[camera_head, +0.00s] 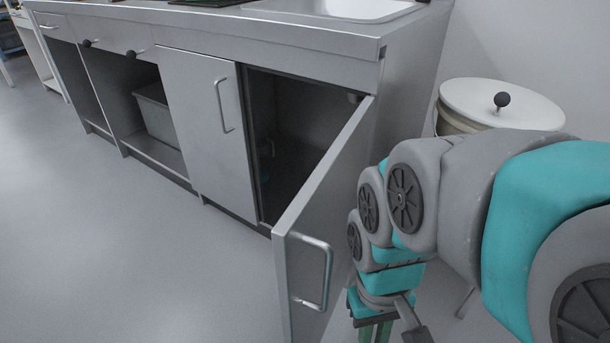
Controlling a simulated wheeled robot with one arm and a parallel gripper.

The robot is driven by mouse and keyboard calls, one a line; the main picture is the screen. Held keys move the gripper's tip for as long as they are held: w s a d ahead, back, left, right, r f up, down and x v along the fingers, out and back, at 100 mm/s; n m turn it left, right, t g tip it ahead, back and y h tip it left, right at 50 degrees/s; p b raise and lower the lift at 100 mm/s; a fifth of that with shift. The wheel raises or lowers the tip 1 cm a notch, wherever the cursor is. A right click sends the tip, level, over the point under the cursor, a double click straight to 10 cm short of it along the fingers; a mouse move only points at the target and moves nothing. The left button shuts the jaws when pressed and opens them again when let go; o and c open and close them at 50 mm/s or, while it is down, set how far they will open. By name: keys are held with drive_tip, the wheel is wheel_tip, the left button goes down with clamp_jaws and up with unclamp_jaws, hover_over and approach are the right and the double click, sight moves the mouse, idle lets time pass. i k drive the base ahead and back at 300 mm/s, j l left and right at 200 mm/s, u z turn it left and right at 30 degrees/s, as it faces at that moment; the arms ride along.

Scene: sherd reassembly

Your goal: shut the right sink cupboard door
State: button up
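The right sink cupboard door (338,207) stands wide open, swung out from its hinge at the cabinet's right end. Its bar handle (327,270) is on the face turned toward the lower right. The dark cupboard inside (295,130) shows behind it. The left cupboard door (207,122) is shut, with a bar handle of its own. My gripper (385,336) is at the bottom edge of the picture, to the right of the open door's handle. Its fingertips are cut off by the frame, so its opening and any contact cannot be seen.
A white-lidded bin (490,98) with a black knob stands right of the cabinet, by the wall. The steel counter (290,35) with a white sink runs above. A grey box (155,112) sits in an open bay. The floor (120,230) at left is clear.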

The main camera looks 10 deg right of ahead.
sight(311, 252)
drive_tip(key=k+j+u, duration=0.25)
drive_tip(key=k+j, duration=0.65)
